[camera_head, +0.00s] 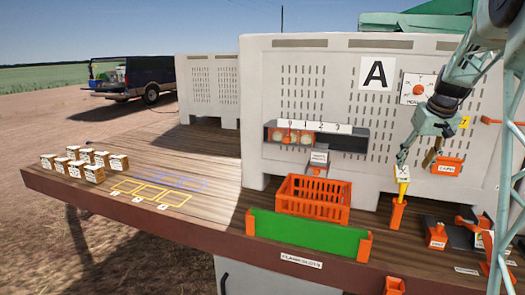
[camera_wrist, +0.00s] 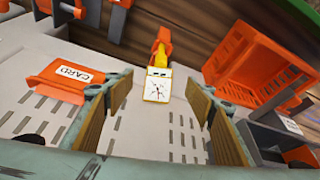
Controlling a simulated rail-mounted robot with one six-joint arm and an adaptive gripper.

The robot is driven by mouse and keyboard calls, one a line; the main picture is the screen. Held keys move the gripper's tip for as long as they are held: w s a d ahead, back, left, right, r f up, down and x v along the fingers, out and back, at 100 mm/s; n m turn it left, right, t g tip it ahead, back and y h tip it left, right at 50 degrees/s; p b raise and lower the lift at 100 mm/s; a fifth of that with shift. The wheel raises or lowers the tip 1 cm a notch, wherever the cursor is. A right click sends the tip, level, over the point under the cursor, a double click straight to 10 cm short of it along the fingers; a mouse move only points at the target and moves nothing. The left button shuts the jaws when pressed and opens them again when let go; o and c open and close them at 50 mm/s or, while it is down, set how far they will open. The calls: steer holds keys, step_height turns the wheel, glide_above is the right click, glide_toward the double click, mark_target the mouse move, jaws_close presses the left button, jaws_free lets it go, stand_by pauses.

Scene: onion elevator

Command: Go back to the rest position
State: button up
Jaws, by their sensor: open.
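My gripper (camera_head: 403,157) is at the right, in front of the white slotted panel (camera_head: 300,80) marked A. In the wrist view my gripper (camera_wrist: 158,112) is open, with its two padded fingers well apart and nothing held between them. A yellow-handled tool with a white dial face (camera_wrist: 158,88) shows between and beyond the fingers. In the head view this tool (camera_head: 402,174) stands upright in an orange holder (camera_head: 397,214), just below my fingertips. Whether a fingertip touches it I cannot tell.
An orange crate (camera_head: 313,198) and a green panel (camera_head: 305,236) are left of the holder. An orange CARD holder (camera_head: 447,166) is close at the right. A shelf with numbered slots (camera_head: 316,137) hangs on the panel. Several small boxes (camera_head: 85,163) stand far left; the wooden deck (camera_head: 195,165) between is clear.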

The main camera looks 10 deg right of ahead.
steer(key=s+a+r+b, duration=0.1)
steer(key=s+a+r, duration=0.2)
steer(key=s+a, duration=0.55)
steer(key=s+a+r+n+b, duration=0.15)
steer(key=s+a, duration=0.25)
steer(key=a, duration=0.9)
steer(key=s+a+r+b, duration=0.1)
steer(key=s+a+r, duration=0.4)
steer(key=a, duration=0.6)
steer(key=s+a+f+y+b, duration=0.1)
steer(key=s+a+f, duration=0.1)
steer(key=s+a, duration=0.55)
steer(key=s+a+f+b, duration=0.15)
steer(key=s+a, duration=0.35)
steer(key=s, duration=0.5)
steer(key=s+a+f+b, duration=0.1)
steer(key=s+f, duration=0.3)
steer(key=s, duration=0.4)
steer(key=s+a+f+n+b, duration=0.1)
steer(key=s+a+f, duration=0.3)
steer(key=s, duration=0.5)
steer(key=shift+f, duration=0.3)
steer(key=shift+n, duration=0.25)
